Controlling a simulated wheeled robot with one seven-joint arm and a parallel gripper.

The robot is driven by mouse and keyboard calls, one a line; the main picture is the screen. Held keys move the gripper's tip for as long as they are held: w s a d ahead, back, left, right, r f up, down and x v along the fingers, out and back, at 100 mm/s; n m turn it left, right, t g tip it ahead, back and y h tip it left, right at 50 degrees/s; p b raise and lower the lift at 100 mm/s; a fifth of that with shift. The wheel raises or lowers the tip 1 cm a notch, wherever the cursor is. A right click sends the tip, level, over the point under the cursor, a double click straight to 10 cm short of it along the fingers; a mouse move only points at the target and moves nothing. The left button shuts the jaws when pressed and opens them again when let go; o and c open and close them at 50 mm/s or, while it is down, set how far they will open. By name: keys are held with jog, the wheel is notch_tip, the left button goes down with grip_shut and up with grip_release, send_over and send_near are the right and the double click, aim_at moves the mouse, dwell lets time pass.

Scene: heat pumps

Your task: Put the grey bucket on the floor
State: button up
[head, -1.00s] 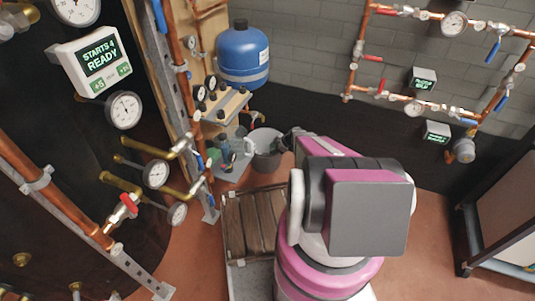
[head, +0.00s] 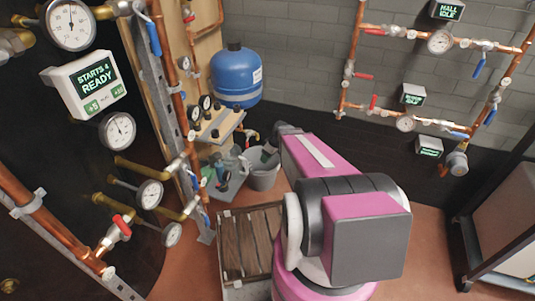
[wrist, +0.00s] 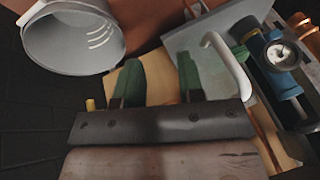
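The grey bucket (head: 264,179) stands low by the wall, below the blue tank in the head view, partly hidden by my arm. Whether it rests on the floor or a support is unclear there. In the wrist view the bucket (wrist: 72,42) fills the upper left, its open mouth and pale inner marks showing. My gripper (wrist: 157,78) has two green fingers spread apart with nothing between them. The bucket is to the left of the fingers, clear of them. In the head view the gripper is small at the bucket's rim. The reddish floor (head: 195,262) shows in front.
A grey shelf (head: 229,187) with bottles is left of the bucket. In the wrist view a white curved handle (wrist: 226,58) and a blue gauge tool (wrist: 281,70) are close right of the fingers. A slatted wooden pallet (head: 240,250) lies in front. Pipes and gauges crowd the left.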

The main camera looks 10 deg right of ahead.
jog(key=s+a+r+m+h, duration=0.2)
jog(key=s+r+m+h, duration=0.2)
jog(key=s+r+m, duration=0.5)
notch_tip(320, 180, up, 5)
jog(key=shift+s+a+f+h, duration=0.15)
jog(key=shift+s+h, duration=0.25)
jog(key=shift+s, duration=0.85)
